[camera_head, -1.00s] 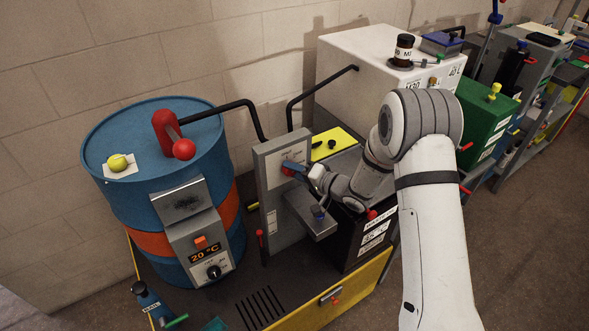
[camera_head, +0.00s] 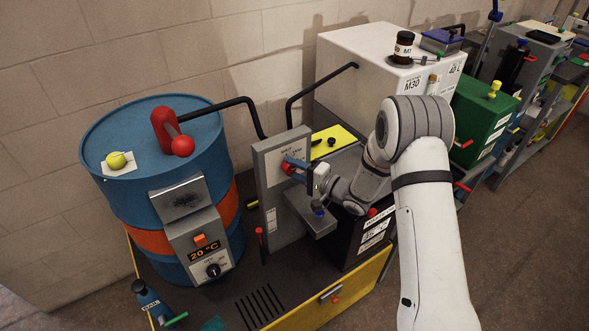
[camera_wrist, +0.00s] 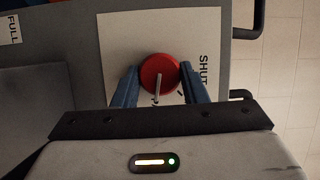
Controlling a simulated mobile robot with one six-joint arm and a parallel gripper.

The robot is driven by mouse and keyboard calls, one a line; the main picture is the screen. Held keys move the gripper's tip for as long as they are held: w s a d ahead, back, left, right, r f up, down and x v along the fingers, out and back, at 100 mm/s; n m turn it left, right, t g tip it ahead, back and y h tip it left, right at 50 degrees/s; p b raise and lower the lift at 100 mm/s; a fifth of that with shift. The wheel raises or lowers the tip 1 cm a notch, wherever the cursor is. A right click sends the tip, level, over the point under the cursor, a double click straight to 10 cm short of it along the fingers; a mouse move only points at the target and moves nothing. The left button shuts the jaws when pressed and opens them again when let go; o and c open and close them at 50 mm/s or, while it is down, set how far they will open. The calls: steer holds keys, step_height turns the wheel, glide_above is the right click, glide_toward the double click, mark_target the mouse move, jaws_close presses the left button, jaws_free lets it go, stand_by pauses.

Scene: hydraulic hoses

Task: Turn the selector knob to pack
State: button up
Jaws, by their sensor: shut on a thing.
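A round red knob (camera_wrist: 155,68) with a pale pointer bar sits on a white plate (camera_wrist: 120,35) on the grey panel. In the wrist view the word SHUT stands on the plate, sideways, right of the knob; other lettering is hidden by the fingers. My gripper (camera_wrist: 160,80) has its blue fingers on either side of the knob, shut on it. In the head view my gripper (camera_head: 292,166) is at the front of the upright grey panel (camera_head: 268,165), and a bit of red shows at its tips. The word PACK is not readable in either view.
A grey shelf (camera_head: 312,222) juts from the panel below my gripper. A white cabinet (camera_head: 350,65) stands behind the arm, a green box (camera_head: 480,120) farther right.

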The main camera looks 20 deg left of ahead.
steer(key=shift+w+r, duration=0.1)
steer(key=o, duration=1)
steer(key=b+v, duration=0.1)
steer(key=v, duration=0.6)
steer(key=shift+d, duration=0.4)
